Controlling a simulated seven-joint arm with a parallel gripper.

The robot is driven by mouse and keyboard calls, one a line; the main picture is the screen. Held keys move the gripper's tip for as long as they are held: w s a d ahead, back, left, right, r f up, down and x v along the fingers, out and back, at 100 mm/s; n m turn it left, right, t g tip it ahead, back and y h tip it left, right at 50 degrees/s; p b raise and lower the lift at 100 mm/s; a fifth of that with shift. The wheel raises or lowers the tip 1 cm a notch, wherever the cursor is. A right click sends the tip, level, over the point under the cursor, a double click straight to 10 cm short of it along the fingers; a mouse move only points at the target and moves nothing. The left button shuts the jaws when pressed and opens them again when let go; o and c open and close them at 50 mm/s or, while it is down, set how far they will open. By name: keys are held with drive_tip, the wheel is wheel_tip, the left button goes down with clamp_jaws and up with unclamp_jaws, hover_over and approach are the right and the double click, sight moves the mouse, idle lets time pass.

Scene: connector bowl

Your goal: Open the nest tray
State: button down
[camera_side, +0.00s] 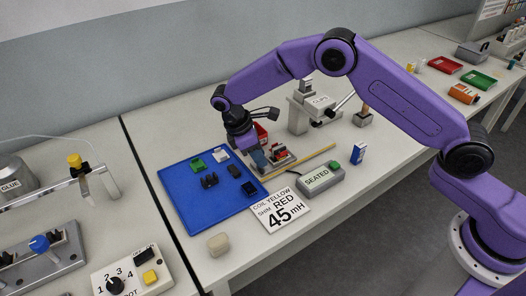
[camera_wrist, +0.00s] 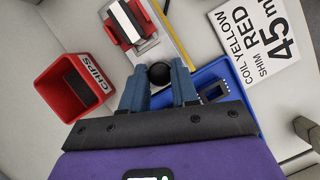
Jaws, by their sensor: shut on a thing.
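The nest tray (camera_wrist: 147,48) is a pale plate carrying a red block with black and white bars; in the side view it (camera_side: 284,160) sits at the right edge of the blue mat. A round black knob (camera_wrist: 159,74) is at its near end. My gripper (camera_wrist: 160,80) has its blue fingers on either side of this knob and is shut on it. In the side view my gripper (camera_side: 259,161) is low at the tray's left end, and the knob is hidden there. I cannot tell how far the tray is drawn out.
The blue mat (camera_side: 188,205) holds several small green, white and dark parts. A red CHIPS bin (camera_wrist: 62,92) stands left of my gripper in the wrist view. A CLIPS device (camera_side: 316,104), a SEATED box (camera_side: 320,180) and a sign card (camera_side: 281,210) are nearby.

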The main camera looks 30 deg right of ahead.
drive_tip(key=c, duration=0.9)
unclamp_jaws()
drive_tip(key=shift+o, duration=0.2)
drive_tip(key=v, duration=1.7)
drive_tip(key=shift+a+r, duration=0.15)
drive_tip(key=shift+r, duration=0.05)
drive_tip(key=shift+w, duration=0.15)
